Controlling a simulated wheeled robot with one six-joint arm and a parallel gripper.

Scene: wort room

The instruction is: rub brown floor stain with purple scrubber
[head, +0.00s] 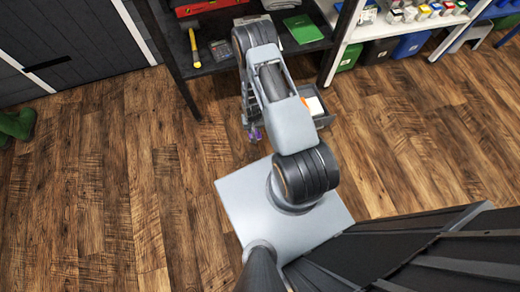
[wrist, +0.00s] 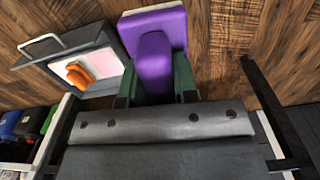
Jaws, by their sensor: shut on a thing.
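The purple scrubber (wrist: 154,52) is in the wrist view, with a pale strip along its far edge. My gripper (wrist: 156,82) is shut on its narrower handle part, a dark green finger on each side. In the head view a small purple bit of the scrubber (head: 255,134) shows low beside my arm, above the wood floor. I cannot tell whether its pale side touches the floor. I cannot make out a brown stain on the brown planks in either view; my arm and the scrubber hide part of the floor.
A grey open bin (wrist: 112,42) with a pale block and an orange item stands close beside the scrubber. A dark shelf (head: 215,62) with a yellow-handled hammer (head: 193,45) and green book (head: 303,28) is behind.

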